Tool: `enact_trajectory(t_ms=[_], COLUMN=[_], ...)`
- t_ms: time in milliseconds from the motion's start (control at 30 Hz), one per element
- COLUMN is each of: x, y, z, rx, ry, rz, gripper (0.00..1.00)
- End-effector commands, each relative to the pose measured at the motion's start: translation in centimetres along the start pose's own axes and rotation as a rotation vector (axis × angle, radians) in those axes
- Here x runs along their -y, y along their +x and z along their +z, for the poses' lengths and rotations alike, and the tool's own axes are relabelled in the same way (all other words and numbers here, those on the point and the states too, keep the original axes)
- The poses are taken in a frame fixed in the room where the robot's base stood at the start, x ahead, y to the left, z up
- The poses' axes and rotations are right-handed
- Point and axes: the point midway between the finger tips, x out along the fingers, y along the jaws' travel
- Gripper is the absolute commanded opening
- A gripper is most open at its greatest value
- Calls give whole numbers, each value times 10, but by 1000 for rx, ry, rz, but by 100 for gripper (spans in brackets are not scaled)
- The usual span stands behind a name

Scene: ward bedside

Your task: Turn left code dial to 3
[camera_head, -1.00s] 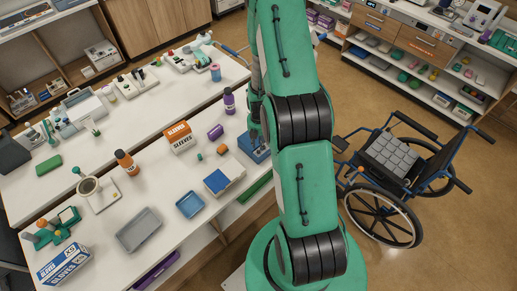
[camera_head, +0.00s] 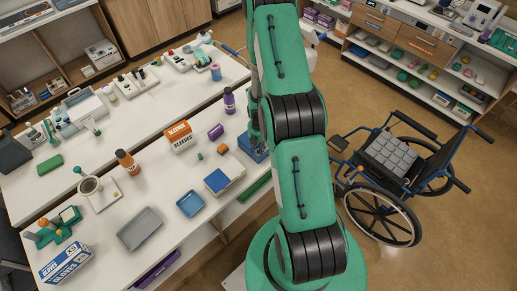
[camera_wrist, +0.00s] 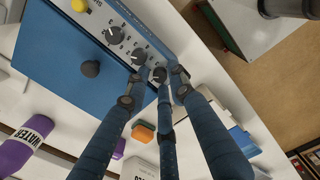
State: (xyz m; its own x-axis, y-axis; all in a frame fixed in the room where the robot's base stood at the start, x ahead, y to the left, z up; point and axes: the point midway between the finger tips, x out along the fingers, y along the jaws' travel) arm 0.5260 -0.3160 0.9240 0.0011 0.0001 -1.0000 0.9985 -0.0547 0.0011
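The blue box (camera_wrist: 75,75) has a light panel with three dark code dials in a slanting row. The upper-left dial (camera_wrist: 114,34), middle dial (camera_wrist: 138,56) and lower-right dial (camera_wrist: 160,74) all show in the wrist view. In the head view the blue box (camera_head: 252,150) is partly hidden by my arm.
A round dark knob (camera_wrist: 90,68) stands on the box's blue face, and a yellow button (camera_wrist: 80,5) is on its panel. A purple bottle (camera_head: 229,101), an orange block (camera_head: 222,149) and a blue-topped box (camera_head: 217,181) stand nearby on the white counter (camera_head: 160,200).

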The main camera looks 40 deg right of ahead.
Motion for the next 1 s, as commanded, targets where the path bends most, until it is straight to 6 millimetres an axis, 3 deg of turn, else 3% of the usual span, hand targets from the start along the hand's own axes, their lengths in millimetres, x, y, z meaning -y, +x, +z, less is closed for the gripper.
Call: enact_trajectory(t_ms=[33,133,467,1000], x=[0,0,0,0], y=[0,0,1,1], z=[0,0,0,1], rx=[0,0,0,1], ry=[0,0,31,345], rz=[0,0,0,0], gripper=[18,0,0,0])
